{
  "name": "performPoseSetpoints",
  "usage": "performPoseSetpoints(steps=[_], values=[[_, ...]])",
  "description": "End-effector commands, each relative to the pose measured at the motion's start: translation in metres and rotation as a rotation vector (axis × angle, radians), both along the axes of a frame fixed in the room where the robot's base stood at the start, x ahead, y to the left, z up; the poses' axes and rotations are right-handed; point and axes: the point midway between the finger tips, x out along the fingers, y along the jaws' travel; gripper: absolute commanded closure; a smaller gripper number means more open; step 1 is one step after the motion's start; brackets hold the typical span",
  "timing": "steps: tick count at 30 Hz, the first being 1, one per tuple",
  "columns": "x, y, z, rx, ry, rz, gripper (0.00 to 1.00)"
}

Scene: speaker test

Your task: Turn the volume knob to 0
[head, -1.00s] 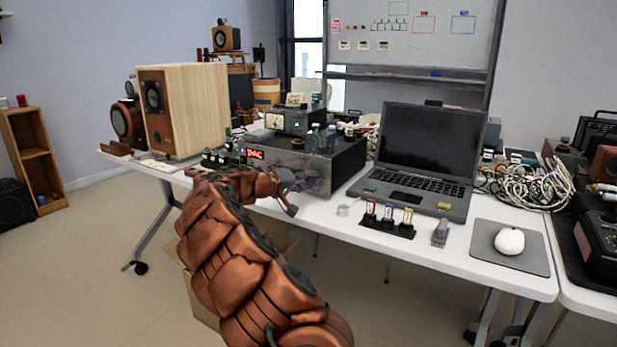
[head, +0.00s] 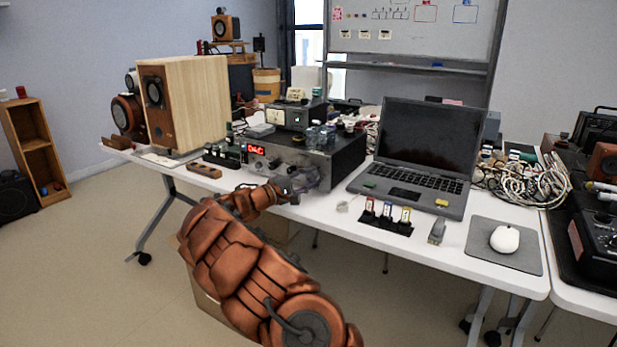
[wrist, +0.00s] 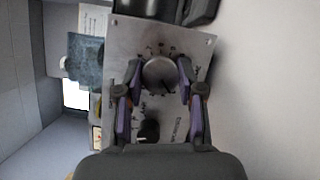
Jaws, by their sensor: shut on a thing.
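The silver amplifier (head: 345,157), with a red lit display (head: 256,150), stands on the white table. Its front panel (wrist: 200,57) fills the middle of the wrist view, appearing turned on its side. A large round silver knob (wrist: 158,74) with marks around it sits between my fingers. My gripper (wrist: 159,88) is shut on this knob, one finger on each side. In the head view my gripper (head: 297,184) is at the amplifier's front and hides the knob. I cannot read the knob's setting.
A smaller dark knob (wrist: 149,131) is on the same panel. An open laptop (head: 425,150) stands to the right, with small coloured items (head: 386,215) before it. A wooden speaker (head: 195,105) stands left.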

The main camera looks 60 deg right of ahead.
Motion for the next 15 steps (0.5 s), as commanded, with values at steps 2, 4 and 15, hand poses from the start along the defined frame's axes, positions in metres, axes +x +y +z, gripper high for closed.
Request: performPoseSetpoints(steps=[2,4,15], values=[[-0.0006,-0.0002,-0.0007,0.001,0.021,-0.001,0.97],[-0.0004,-0.0001,-0.0006,-0.001,0.034,-0.001,0.97],[-0.0003,0.0000,-0.0003,-0.003,0.052,-0.001,0.97]])
